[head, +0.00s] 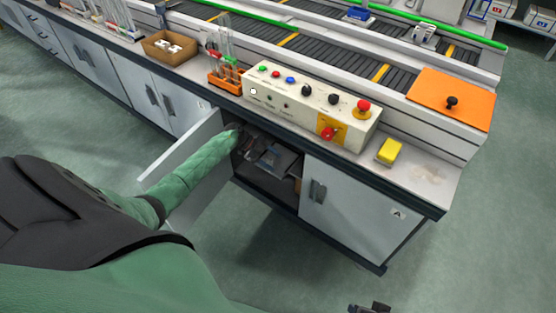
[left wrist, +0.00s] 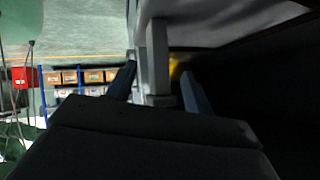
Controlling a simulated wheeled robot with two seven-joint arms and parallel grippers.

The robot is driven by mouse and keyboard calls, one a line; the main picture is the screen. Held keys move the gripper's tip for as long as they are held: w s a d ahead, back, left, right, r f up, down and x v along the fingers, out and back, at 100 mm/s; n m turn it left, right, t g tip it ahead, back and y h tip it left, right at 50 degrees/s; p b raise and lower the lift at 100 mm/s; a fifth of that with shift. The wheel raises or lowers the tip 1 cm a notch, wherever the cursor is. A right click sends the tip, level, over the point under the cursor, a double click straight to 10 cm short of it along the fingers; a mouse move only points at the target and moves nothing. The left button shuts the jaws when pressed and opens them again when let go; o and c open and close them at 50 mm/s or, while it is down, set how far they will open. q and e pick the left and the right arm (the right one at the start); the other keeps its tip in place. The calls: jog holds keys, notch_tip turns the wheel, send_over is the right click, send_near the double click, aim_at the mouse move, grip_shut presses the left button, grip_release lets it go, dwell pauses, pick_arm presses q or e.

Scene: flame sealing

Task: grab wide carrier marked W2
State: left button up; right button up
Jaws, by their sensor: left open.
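My left gripper (head: 262,150) reaches into the open cabinet (head: 262,186) under the bench. It is small and dark there. In the left wrist view its two fingers (left wrist: 159,78) are open, with a light grey upright piece (left wrist: 158,55) between them; I cannot tell whether they touch it. A grey, flat-topped object (head: 284,162) sits inside the cabinet beside the gripper, possibly a carrier. No W2 mark is legible in either view. A dark piece at the bottom edge of the head view, perhaps my right gripper (head: 370,308), is mostly cut off.
A closed door (head: 352,212) marked A is on the right. Above are a control box (head: 305,104), a yellow block (head: 389,151) and an orange rack (head: 227,76). The floor in front is clear.

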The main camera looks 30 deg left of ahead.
pick_arm(q)
jog(key=shift+c, duration=0.4)
grip_shut()
dwell(0.4)
dwell(0.5)
jog(key=shift+w+r, duration=0.1)
